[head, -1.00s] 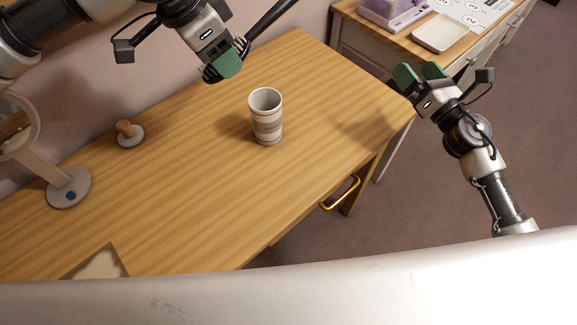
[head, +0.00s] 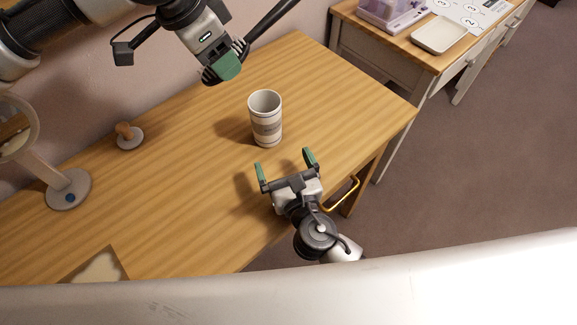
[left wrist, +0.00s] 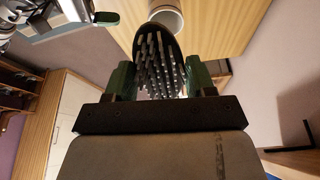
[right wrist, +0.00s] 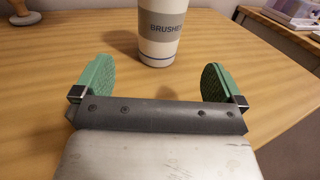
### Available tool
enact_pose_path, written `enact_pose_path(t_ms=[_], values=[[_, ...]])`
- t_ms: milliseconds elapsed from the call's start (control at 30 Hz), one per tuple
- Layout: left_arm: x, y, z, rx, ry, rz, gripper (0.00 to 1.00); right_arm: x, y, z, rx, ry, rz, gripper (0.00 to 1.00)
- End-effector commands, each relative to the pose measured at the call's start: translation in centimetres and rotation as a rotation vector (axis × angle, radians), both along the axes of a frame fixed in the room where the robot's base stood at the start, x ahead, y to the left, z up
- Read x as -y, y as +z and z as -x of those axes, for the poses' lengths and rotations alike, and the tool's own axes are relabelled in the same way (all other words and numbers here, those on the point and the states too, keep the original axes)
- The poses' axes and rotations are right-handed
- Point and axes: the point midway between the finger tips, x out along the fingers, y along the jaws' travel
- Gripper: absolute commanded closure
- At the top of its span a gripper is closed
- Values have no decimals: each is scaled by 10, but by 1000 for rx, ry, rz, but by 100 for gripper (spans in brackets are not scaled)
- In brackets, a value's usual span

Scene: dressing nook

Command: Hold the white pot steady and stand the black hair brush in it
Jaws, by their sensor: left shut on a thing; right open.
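The white pot (head: 266,119) stands upright on the wooden table, with grey bands and lettering that reads "BRUSHES" in the right wrist view (right wrist: 160,30). My left gripper (head: 226,68) is above and behind the pot, shut on the black hair brush (head: 270,19). In the left wrist view the bristled head of the brush (left wrist: 158,62) sits between the fingers, with the pot's rim (left wrist: 167,16) beyond it. My right gripper (head: 285,166) is open and empty in front of the pot, its fingers (right wrist: 160,82) apart and short of the pot.
A round mirror on a stand (head: 69,189) and a small wooden-knobbed item (head: 129,136) are on the table's left. A second cabinet holds a white tray (head: 438,34) and a purple box (head: 393,12). The table (head: 200,190) around the pot is clear.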

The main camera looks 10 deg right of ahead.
Motion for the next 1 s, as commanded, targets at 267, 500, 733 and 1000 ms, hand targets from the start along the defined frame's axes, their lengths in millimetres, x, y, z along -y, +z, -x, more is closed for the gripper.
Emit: enact_pose_path(t_ms=[267,500,733,1000], values=[[0,0,0,0,0,0,69,-13,1,-54,3,-1,-1,0],[0,0,0,0,0,0,69,-21,1,-86,1,1,-1,0],[0,0,0,0,0,0,69,-23,0,-96,0,0,-2,0],[0,0,0,0,0,0,69,-23,0,-96,0,0,-2,8]])
